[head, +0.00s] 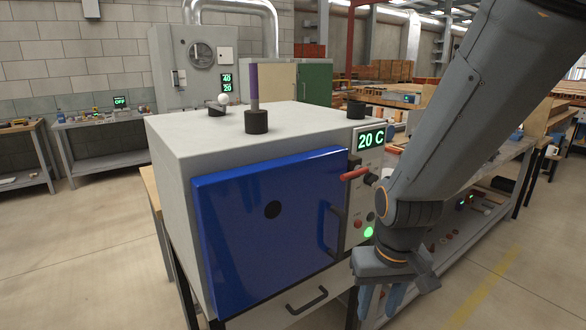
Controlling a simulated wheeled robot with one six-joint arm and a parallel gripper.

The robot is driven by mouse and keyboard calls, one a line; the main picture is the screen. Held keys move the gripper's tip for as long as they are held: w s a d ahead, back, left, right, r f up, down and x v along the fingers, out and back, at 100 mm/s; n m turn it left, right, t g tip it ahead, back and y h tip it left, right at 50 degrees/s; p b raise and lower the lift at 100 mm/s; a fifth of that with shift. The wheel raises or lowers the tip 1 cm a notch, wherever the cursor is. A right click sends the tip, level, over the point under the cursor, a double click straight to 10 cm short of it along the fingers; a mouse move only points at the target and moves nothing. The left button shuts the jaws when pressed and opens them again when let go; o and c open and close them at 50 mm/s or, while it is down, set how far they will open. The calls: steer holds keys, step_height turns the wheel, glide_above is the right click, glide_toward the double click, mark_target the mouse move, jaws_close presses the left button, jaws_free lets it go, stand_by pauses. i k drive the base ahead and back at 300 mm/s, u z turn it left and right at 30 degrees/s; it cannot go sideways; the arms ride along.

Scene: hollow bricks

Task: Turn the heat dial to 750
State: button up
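A grey kiln-like box with a blue door (270,225) stands in the middle of the head view, and the door looks shut. Its green display (370,139) reads 20 C. Below the display, a red bar (355,173) sticks out of the panel with a dark round knob (371,179) beside it; I cannot tell which is the heat dial. My arm partly covers the panel's right side. My gripper (383,300) hangs below and right of the panel, pointing down, apart from the controls. Its fingers look spread and empty; the tips are near the bottom edge.
A green light (368,232) and a red button (357,224) sit low on the panel. The door has a dark handle (333,230), and a drawer handle (307,300) is below. A long bench (480,160) runs behind my arm. Floor at lower right is clear.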

mark_target(370, 178)
steer(key=u, duration=0.05)
steer(key=k, duration=0.5)
steer(key=z, duration=1.95)
steer(key=i, duration=1.15)
steer(key=u, duration=2.35)
